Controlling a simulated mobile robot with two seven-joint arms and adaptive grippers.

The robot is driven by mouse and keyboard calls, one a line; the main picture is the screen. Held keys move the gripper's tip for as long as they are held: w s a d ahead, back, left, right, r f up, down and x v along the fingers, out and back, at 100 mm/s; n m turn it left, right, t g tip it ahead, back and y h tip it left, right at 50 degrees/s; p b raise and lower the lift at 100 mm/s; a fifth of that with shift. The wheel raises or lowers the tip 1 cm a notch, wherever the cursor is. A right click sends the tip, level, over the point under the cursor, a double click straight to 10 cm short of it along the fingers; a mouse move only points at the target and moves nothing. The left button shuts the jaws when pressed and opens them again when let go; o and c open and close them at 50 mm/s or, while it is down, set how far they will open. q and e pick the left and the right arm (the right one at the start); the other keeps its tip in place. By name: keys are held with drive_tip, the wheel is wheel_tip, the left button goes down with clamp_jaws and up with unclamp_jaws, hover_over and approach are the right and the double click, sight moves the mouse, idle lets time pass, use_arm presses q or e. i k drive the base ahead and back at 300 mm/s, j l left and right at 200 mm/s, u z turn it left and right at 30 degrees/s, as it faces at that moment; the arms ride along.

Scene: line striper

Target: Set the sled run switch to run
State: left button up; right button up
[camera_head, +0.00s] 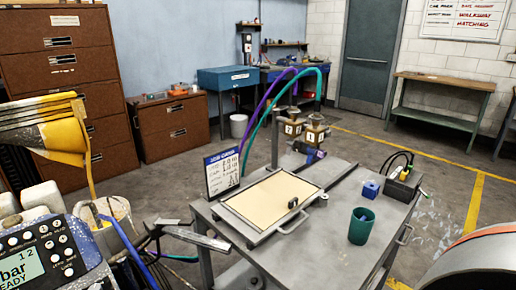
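No switch marked run can be made out in the head view. Two brass-coloured units (316,133), labelled 1 and 2, stand at the back of the table with teal and purple hoses. A framed cream panel (268,200) lies on the table. At the left is a machine with a display (22,267) reading bar and READY. I cannot identify either gripper in this view.
A large grey rounded body (472,262) fills the lower right. Floor behind is open.

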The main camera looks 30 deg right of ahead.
sight(427, 196)
drive_tip(key=z, duration=2.25)
drive_tip(key=k, duration=0.65)
drive_tip(key=u, duration=1.35)
drive_tip(key=i+l, duration=0.1)
drive_tip(key=l, duration=0.5)
